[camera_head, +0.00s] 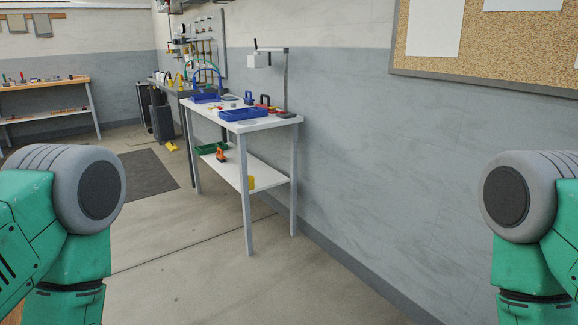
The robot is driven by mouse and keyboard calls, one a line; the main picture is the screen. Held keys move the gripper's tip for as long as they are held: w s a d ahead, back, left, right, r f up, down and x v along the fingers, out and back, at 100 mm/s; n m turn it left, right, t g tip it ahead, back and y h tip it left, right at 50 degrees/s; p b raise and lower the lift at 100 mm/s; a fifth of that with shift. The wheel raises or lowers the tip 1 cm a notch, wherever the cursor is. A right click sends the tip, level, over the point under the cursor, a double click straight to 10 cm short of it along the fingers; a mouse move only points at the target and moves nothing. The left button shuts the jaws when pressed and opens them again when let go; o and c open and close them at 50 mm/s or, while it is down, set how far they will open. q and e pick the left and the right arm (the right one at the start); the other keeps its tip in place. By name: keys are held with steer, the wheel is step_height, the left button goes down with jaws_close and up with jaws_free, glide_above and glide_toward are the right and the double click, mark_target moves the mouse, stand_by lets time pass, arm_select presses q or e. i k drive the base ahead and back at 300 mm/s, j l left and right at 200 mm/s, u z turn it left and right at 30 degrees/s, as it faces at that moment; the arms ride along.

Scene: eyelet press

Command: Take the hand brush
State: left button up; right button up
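I cannot pick out a hand brush for certain; the small things on the white table (270,124) are too far off to tell. A small yellow thing (172,146) lies on the floor beyond the table, and I cannot tell what it is. Green and grey parts of my two arms show at the left and right edges. Neither of my grippers is in view.
The white table holds a blue tray (243,114) and a lamp (260,60). Its lower shelf holds an orange tool (220,155) and a green tray (205,149). A dark mat (146,173) lies left. A wall (400,180) stands right. Near floor is clear.

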mark_target(247, 101)
steer(key=i+u, duration=0.25)
steer(key=i, duration=0.35)
steer(key=i+u, duration=0.2)
steer(key=i, duration=0.35)
steer(key=i+l+u, duration=0.25)
steer(key=i, duration=0.35)
steer(key=i+l+u, duration=0.2)
steer(key=i, duration=0.35)
steer(key=i+j+u, duration=0.2)
steer(key=i+u, duration=0.2)
steer(key=i, duration=0.45)
steer(key=i+l+u, duration=0.1)
steer(key=i+u, duration=0.25)
steer(key=i, duration=0.5)
steer(key=i+j+z, duration=0.15)
steer(key=i+z, duration=0.25)
steer(key=i+j+z, duration=0.55)
steer(key=z, duration=0.2)
steer(key=i+j+z, duration=0.25)
steer(key=j+z, duration=0.15)
